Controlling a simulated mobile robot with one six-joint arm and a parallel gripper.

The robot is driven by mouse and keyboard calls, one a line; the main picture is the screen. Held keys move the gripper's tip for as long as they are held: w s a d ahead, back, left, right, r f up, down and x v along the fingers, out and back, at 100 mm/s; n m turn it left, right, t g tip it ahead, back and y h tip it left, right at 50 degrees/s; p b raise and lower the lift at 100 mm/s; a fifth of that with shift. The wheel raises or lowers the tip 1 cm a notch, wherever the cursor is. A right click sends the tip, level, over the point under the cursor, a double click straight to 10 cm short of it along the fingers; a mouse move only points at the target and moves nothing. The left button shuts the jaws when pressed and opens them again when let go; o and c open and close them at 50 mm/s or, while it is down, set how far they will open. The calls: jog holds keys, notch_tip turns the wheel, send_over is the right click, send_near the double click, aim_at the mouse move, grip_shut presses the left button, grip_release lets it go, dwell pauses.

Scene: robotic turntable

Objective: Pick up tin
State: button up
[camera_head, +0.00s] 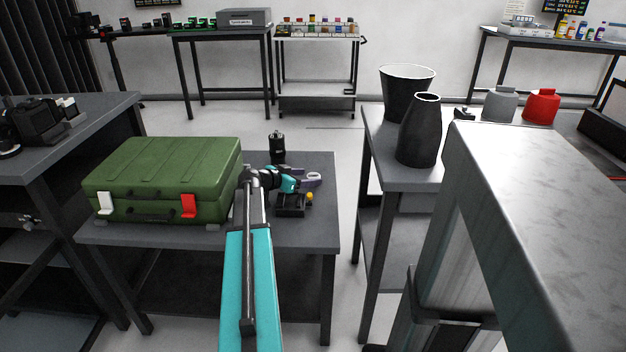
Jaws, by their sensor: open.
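My gripper (312,179) is at the end of my teal arm, over the right part of the small grey table (312,240); it is small in this view, and its jaws look apart with nothing seen between them. No thing is plainly marked as the tin. A dark cylinder (278,148), which may be it, stands upright at the back of this table, behind my wrist and apart from my gripper. A low dark item with a yellow knob (309,197) is below my gripper; my arm partly hides it.
A green case (160,180) fills the table's left side. On the right table stand a dark vase (418,135), a black bucket (407,88), a grey container (500,103) and a red container (541,106). Clear floor lies between the two tables.

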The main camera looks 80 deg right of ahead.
jog(key=shift+x, duration=1)
jog(key=shift+a, duration=0.1)
jog(key=c, duration=1.1)
jog(key=shift+c, duration=0.2)
jog(key=shift+r, duration=0.1)
notch_tip(320, 180, up, 10)
jog(key=p, duration=0.1)
